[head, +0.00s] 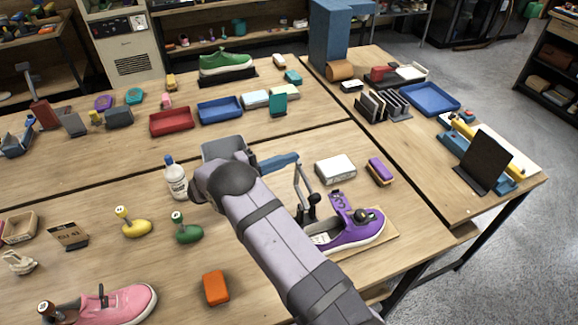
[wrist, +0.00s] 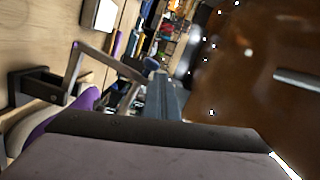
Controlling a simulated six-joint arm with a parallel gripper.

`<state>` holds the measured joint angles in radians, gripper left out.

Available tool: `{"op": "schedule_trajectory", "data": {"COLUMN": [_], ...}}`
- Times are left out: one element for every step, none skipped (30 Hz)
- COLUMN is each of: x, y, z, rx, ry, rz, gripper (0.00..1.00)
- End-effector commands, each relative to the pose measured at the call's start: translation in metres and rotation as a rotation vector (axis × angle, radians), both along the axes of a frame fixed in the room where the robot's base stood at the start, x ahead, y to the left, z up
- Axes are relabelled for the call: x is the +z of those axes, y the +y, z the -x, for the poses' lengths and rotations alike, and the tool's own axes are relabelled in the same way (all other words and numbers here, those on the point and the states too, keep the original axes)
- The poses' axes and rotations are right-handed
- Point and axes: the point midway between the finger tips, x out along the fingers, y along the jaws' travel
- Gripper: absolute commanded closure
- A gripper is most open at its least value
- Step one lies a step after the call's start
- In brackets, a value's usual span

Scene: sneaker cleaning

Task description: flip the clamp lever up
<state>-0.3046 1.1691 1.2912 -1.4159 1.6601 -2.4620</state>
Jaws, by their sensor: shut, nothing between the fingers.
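The clamp (head: 311,207) stands at the left side of the purple sneaker (head: 362,232), which rests on a wooden board (head: 388,247). Its thin grey lever (head: 299,183) rises from the black base. In the wrist view the lever (wrist: 112,62) is a bent grey bar running from the black bracket (wrist: 38,84) towards my fingers. My gripper (head: 294,158) is shut and empty, its blue fingers near the lever's upper end. It also shows in the wrist view (wrist: 163,92). I cannot tell whether it touches the lever. My arm hides part of the sneaker and clamp.
A white box (head: 335,169) and a purple brush (head: 380,171) lie behind the sneaker. A white bottle (head: 175,178) stands left of my wrist. An orange block (head: 216,288) and a green-headed brush (head: 188,232) lie left of my arm.

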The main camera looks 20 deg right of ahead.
Motion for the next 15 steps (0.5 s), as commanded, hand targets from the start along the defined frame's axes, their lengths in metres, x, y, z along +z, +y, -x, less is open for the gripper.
{"op": "schedule_trajectory", "data": {"x": [-0.0025,-0.0026,-0.0026,-0.0026,-0.0026,-0.0025,-0.0024,-0.0023,-0.0023,-0.0021,-0.002,-0.0019,-0.002,-0.0019,-0.0019], "y": [0.0005,0.0006,0.0007,0.0008,0.0008,0.0009,0.0009,0.001,0.0011,0.0011,0.0012,0.0012,0.0012,0.0013,0.0013], "z": [-0.0041,-0.0049,-0.0057,-0.0062,-0.0066,-0.0072,-0.0075,-0.0077,-0.0079,-0.0081,-0.0081,-0.0082,-0.0083,-0.0083,-0.0083], "rx": [0.009,0.009,0.01,0.011,0.012,0.012,0.013,0.014,0.015,0.015,0.015,0.016,0.016,0.016,0.016], "ry": [-0.004,-0.004,-0.004,-0.005,-0.005,-0.005,-0.005,-0.005,-0.006,-0.006,-0.006,-0.006,-0.007,-0.007,-0.007], "rz": [-0.004,-0.004,-0.004,-0.004,-0.004,-0.004,-0.005,-0.005,-0.005,-0.005,-0.005,-0.004,-0.005,-0.005,-0.005], "gripper": [1.0,1.0,1.0,1.0,1.0,1.0,1.0,1.0,1.0,1.0,1.0,1.0,1.0,1.0,1.0]}}
